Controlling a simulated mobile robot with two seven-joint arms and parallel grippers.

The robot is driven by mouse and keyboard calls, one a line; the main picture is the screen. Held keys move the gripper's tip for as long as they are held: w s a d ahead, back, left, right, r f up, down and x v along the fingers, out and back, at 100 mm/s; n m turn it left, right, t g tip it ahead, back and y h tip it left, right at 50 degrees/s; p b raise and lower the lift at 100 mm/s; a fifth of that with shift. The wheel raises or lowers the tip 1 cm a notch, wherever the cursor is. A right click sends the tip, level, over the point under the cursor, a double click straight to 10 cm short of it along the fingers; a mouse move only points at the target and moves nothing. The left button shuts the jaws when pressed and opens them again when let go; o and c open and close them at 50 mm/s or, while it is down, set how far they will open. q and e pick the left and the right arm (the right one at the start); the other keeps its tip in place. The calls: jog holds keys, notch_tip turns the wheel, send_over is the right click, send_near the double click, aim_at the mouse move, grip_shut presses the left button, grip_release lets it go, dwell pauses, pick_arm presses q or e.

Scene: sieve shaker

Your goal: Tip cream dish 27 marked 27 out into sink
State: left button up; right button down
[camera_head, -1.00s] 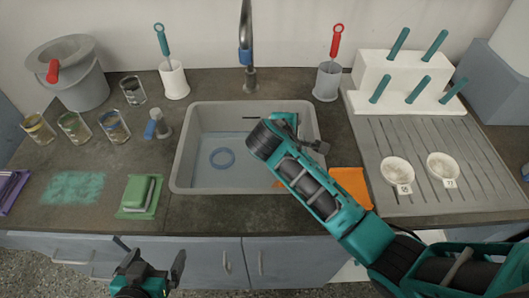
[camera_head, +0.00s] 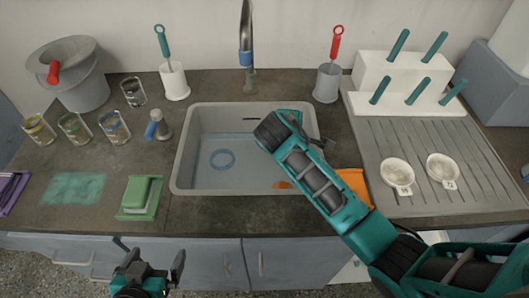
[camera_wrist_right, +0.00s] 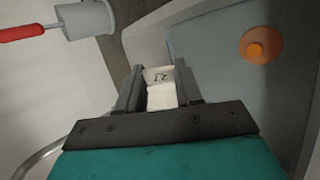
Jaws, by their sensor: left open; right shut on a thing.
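The grey sink (camera_head: 181,150) is set in the counter at the middle of the head view. My right arm reaches over it from the right. In the right wrist view my right gripper (camera_wrist_right: 160,88) is shut on a small cream piece with a tag that appears to read 27, cream dish 27 (camera_wrist_right: 162,97). The dish's bowl is hidden, so its contents and tilt cannot be told. The sink also shows beyond the gripper (camera_wrist_right: 215,60). In the head view my forearm and wrist hide the dish. My left gripper (camera_head: 150,255) is open and empty in front of the counter.
Two cream dishes (camera_head: 396,172) (camera_head: 442,169) with tags stand on the ridged drainboard (camera_head: 470,200). A tap (camera_head: 246,50) rises behind the sink. A blue ring (camera_head: 222,159) lies in the sink. An orange cloth (camera_head: 354,181) and green sponge (camera_head: 138,193) lie beside it.

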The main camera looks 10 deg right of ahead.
jog(key=shift+w+d+f+g+y, duration=0.2)
jog(key=shift+d+f+g+y, duration=0.15)
jog(key=shift+y, duration=0.25)
jog(key=w+d+g+y, duration=0.1)
jog(key=d+y, duration=0.1)
jog(key=w+d+m+g+y, duration=0.1)
jog(key=d+y, duration=0.1)
jog(key=d, duration=0.1)
jog(key=w+d+g+y, duration=0.1)
jog(key=d+y, duration=0.1)
jog(key=shift+w+d+f+m+y, duration=0.15)
jog(key=shift+w+f+m+y, duration=0.1)
jog(key=shift+w+m+y, duration=0.05)
jog(key=shift+w+d+g+y, duration=0.35)
jog(key=shift+d+g+y, duration=0.2)
jog(key=shift+d+y, duration=0.25)
